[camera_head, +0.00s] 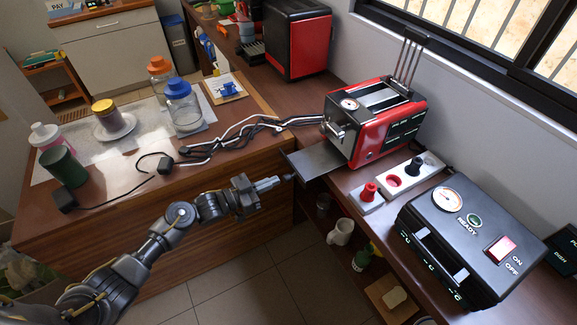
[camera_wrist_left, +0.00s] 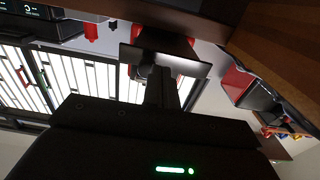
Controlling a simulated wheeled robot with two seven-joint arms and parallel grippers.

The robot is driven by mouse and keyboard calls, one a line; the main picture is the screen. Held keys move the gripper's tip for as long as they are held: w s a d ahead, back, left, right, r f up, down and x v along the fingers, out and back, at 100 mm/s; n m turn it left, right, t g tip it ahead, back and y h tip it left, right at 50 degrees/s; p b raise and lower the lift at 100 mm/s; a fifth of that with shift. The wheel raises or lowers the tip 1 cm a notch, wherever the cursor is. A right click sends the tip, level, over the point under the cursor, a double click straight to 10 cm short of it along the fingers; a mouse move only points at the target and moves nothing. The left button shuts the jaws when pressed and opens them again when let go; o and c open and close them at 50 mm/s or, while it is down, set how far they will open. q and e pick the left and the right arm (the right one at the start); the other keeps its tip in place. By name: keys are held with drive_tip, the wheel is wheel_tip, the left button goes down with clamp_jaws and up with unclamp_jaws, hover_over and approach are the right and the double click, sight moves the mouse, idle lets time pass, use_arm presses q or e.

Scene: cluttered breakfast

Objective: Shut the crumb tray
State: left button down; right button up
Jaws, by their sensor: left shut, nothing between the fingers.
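The red and black toaster (camera_head: 372,122) stands on the counter against the wall. Its crumb tray (camera_head: 314,160), a flat dark plate, sticks out to the left from the toaster's lower side, over the counter edge. In the left wrist view the tray (camera_wrist_left: 185,63) shows as a grey plate just beyond the fingers. My left gripper (camera_head: 288,178) is shut and empty, with its tips close to the tray's outer edge. I cannot tell whether they touch it. The left gripper's fingers (camera_wrist_left: 158,82) also show in the wrist view. My right gripper is not in view.
Black and white cables (camera_head: 235,132) run along the counter to the toaster. A red knob (camera_head: 369,192) on a white block and a black appliance (camera_head: 462,240) stand to the right. Jars, including a blue-lidded one (camera_head: 183,108), stand at the left. Open floor lies below the gripper.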

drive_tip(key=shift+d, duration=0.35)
use_arm(q)
drive_tip(key=shift+w+d, duration=0.1)
drive_tip(key=shift+d, duration=0.05)
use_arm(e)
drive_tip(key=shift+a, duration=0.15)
use_arm(q)
drive_tip(key=shift+b+x, duration=0.35)
drive_tip(key=shift+x, duration=0.45)
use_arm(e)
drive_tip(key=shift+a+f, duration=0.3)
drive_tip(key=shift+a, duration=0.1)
